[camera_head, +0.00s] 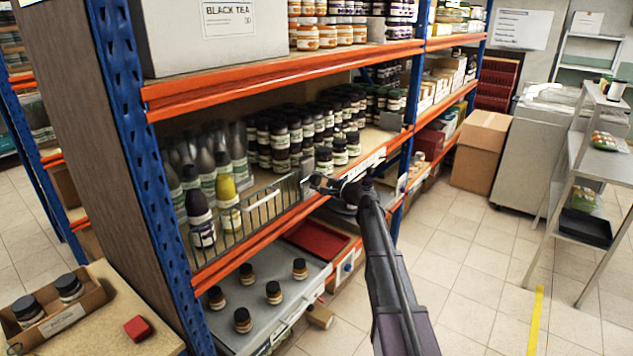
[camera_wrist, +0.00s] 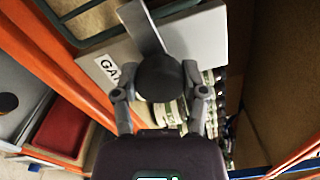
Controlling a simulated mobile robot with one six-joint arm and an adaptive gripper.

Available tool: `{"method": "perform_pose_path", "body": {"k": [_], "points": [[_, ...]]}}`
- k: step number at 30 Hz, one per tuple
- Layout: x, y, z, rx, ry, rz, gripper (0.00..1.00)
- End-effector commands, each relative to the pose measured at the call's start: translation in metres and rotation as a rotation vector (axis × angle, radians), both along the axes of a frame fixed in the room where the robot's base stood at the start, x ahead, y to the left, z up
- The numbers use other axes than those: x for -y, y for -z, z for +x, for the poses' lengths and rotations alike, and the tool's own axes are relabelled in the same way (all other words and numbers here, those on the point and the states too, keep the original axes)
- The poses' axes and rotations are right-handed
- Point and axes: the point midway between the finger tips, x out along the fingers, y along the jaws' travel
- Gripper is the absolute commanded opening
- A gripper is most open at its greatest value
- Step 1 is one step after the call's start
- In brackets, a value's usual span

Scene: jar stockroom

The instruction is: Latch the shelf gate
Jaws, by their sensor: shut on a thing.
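The wire shelf gate (camera_head: 264,203) stands upright along the front of the middle shelf, before bottles at its left half. My gripper (camera_head: 326,184) is at the gate's right end. In the wrist view my gripper (camera_wrist: 160,92) is shut on a dark round knob (camera_wrist: 158,75). The knob is joined to a flat grey lever (camera_wrist: 143,27), which lies over a grey plate (camera_wrist: 112,58) with a partly hidden "GA" label. Part of the wire gate (camera_wrist: 85,12) shows at the top left. I cannot tell whether the latch is engaged.
Dark bottles (camera_head: 198,214) and a yellow one (camera_head: 228,200) stand behind the gate. Dark-lidded jars (camera_head: 282,143) fill the shelf further right. Below, a grey tray (camera_head: 225,322) carries several small jars. A blue upright (camera_head: 145,150) stands left; the aisle floor (camera_head: 460,270) is clear.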

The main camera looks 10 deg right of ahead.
Motion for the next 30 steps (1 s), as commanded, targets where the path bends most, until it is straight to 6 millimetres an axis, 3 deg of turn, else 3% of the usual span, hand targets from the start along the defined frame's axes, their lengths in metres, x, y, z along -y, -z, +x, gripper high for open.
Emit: {"method": "perform_pose_path", "body": {"k": [19, 20, 22, 23, 30], "points": [[-0.0005, -0.0007, 0.0012, -0.047, 0.001, 0.051, 0.08], [-0.0005, -0.0007, 0.0012, -0.047, 0.001, 0.051, 0.65], [-0.0004, -0.0006, 0.0010, -0.046, 0.001, 0.050, 0.86], [-0.0003, -0.0006, 0.0010, -0.046, 0.001, 0.050, 0.91], [0.0000, -0.0003, 0.0004, -0.046, 0.000, 0.048, 0.91]]}}
